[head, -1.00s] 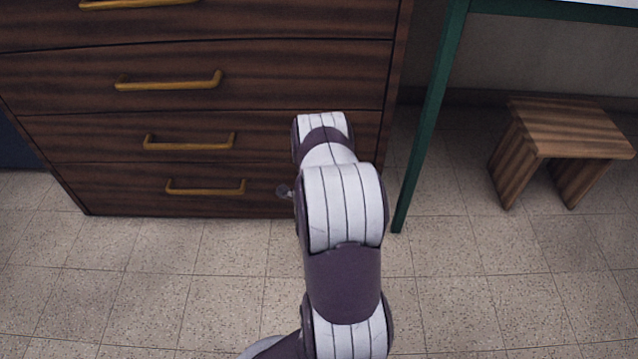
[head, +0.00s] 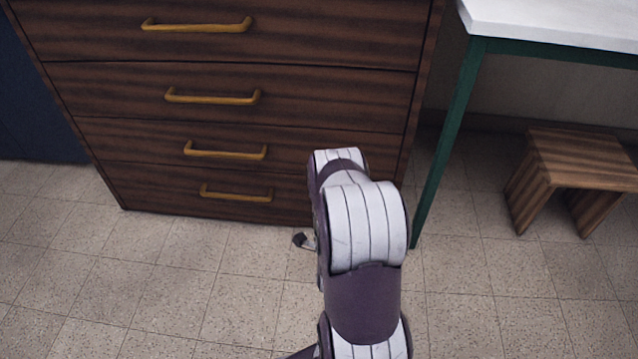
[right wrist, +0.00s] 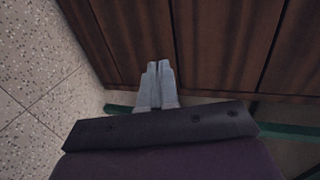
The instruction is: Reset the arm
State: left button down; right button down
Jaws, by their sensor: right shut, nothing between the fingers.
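My right arm (head: 365,300) rises from the bottom of the head view, with its white and purple links in front of the dresser's lower right corner. In the head view its gripper is mostly hidden behind the links; only a small dark tip shows at their left. In the right wrist view my right gripper (right wrist: 157,68) has its two grey fingers together with nothing between them. The fingers point toward the wooden dresser front; whether they touch it I cannot tell. My left gripper is in no view.
A dark wooden dresser (head: 240,120) with several shut drawers and brass handles stands ahead. A white-topped table (head: 560,22) with green legs (head: 447,150) is at the right, a wooden stool (head: 575,165) beneath it. The tiled floor (head: 170,280) at the left is clear.

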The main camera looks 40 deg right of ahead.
jog(key=s+a+f+n+g+y, duration=0.3)
jog(key=s+a+f+n+y, duration=0.1)
jog(key=f+n, duration=0.25)
jog(key=a+r+n+g+y+p, duration=0.2)
jog(key=a+n+g+y, duration=0.1)
jog(key=a+n, duration=0.15)
jog(key=s+a+r+n+g+y+p, duration=0.1)
jog(key=a+r+n+p, duration=0.1)
jog(key=a+r+n, duration=0.5)
jog(key=s+a+r+n+g+y+p, duration=0.2)
jog(key=a+r+n+p, duration=0.1)
jog(key=r, duration=0.7)
jog(key=s+a+r+n+g+y+p, duration=0.1)
jog(key=a+r+n+p, duration=0.1)
jog(key=a+r+n, duration=0.5)
notch_tip(320, 180, up, 12)
jog(key=w+a+t+p, duration=0.2)
jog(key=w+p, duration=0.1)
jog(key=p, duration=0.1)
notch_tip(320, 180, up, 36)
jog(key=p, duration=3.6)
jog(key=shift+s+f+p, duration=0.15)
jog(key=shift+f+p, duration=0.05)
jog(key=shift+p, duration=0.15)
